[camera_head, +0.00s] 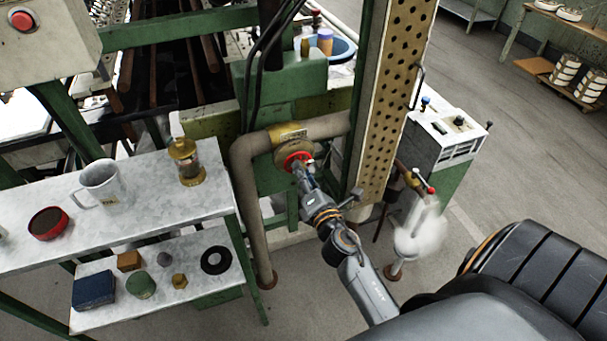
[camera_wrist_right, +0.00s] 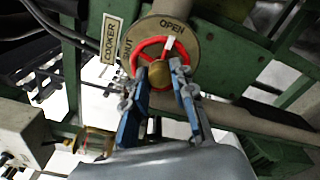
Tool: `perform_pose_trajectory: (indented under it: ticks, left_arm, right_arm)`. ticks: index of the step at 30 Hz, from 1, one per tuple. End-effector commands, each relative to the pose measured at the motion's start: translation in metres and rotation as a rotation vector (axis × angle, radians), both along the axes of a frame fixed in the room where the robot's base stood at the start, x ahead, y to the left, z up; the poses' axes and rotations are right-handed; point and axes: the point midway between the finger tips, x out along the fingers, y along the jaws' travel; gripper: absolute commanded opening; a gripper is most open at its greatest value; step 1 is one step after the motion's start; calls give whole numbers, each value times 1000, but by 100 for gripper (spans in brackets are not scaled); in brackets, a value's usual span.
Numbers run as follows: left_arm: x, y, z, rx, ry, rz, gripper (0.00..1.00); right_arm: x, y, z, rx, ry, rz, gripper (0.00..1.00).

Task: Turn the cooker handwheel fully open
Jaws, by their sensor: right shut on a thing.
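The red cooker handwheel (camera_wrist_right: 178,42) sits in front of a round plate (camera_wrist_right: 196,70) marked OPEN and SHUT in the right wrist view, with a brass hub (camera_wrist_right: 157,74) at its centre. A COOKER label (camera_wrist_right: 110,38) is beside it. In the head view the handwheel (camera_head: 291,160) is on a pipe against the green frame. My right gripper (camera_head: 303,166) is at the wheel. In the right wrist view its blue fingers (camera_wrist_right: 162,80) straddle the hub and lower rim, shut on the wheel. A white mark shows at the wheel's top. My left gripper is not in view.
A grey pipe (camera_head: 245,190) bends down left of the wheel. A perforated column (camera_head: 392,95) stands close on the right. A steaming valve (camera_head: 424,186) is right of my arm. Shelves (camera_head: 140,219) with a mug, an oiler and small parts stand left.

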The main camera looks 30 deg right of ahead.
Motion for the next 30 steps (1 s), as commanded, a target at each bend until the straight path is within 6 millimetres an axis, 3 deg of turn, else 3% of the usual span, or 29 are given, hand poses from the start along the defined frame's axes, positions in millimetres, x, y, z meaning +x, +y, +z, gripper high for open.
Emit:
perform_pose_trajectory:
  ticks: [4,5,7,17,30]
  left_arm:
    - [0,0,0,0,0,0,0]
    - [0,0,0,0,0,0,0]
    - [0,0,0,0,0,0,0]
    - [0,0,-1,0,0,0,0]
    - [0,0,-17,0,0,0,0]
  right_arm:
    - [0,0,0,1,0,0,0]
    - [0,0,0,1,0,1,29]
    - [0,0,0,3,0,1,42]
    - [-3,1,-1,6,0,0,42]
    - [-62,15,-3,7,2,-1,42]
